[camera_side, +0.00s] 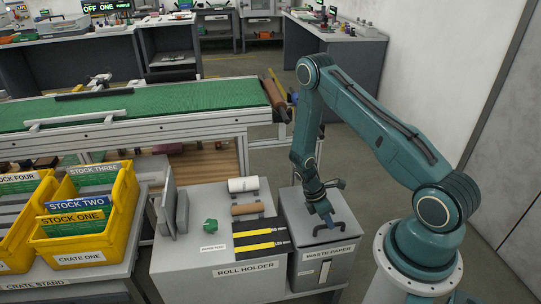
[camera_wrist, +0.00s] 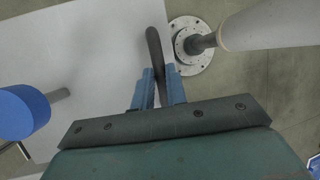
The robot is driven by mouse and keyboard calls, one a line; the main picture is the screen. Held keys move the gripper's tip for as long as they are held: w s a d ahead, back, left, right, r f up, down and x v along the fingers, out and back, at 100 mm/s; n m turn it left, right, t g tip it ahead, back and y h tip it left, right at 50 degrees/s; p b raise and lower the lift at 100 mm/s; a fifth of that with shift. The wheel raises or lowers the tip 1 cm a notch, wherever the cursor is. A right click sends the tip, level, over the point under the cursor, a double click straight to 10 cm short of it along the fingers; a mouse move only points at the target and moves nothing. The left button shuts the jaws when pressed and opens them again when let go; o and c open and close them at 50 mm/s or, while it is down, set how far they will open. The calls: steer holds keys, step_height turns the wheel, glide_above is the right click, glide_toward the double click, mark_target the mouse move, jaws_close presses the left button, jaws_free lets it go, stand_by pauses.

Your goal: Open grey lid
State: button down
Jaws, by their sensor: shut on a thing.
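The grey lid (camera_side: 297,222) lies flat on top of a grey box (camera_side: 342,268) labelled "WASTE PAPER", at the lower middle of the side view. It looks closed. A dark arched handle (camera_side: 341,226) stands on the lid. My gripper (camera_side: 325,217) points down at the lid and is shut on this handle. In the wrist view, the blue fingers of my gripper (camera_wrist: 158,85) are on either side of the dark curved handle (camera_wrist: 154,45). The handle's lower part is hidden between the fingers.
Left of the box stands a grey unit labelled "ROLL HOLDER" (camera_side: 205,270), with a white roll (camera_side: 243,184), a brown roll (camera_side: 246,209) and a green crumpled piece (camera_side: 210,225). Yellow crates (camera_side: 122,215) are farther left. A green conveyor (camera_side: 190,98) runs behind.

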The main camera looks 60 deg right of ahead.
steer(key=shift+w+d+r, duration=0.1)
steer(key=shift+r, duration=0.3)
steer(key=w+d+r, duration=1.5)
steer(key=r, duration=0.3)
steer(key=shift+w+g+y, duration=0.2)
steer(key=shift+g+y, duration=0.1)
steer(key=shift+g, duration=0.1)
stand_by(0.4)
steer(key=c, duration=1.5)
jaws_free()
steer(key=shift+o, duration=0.5)
steer(key=shift+d+r, duration=0.1)
steer(key=shift+d, duration=0.05)
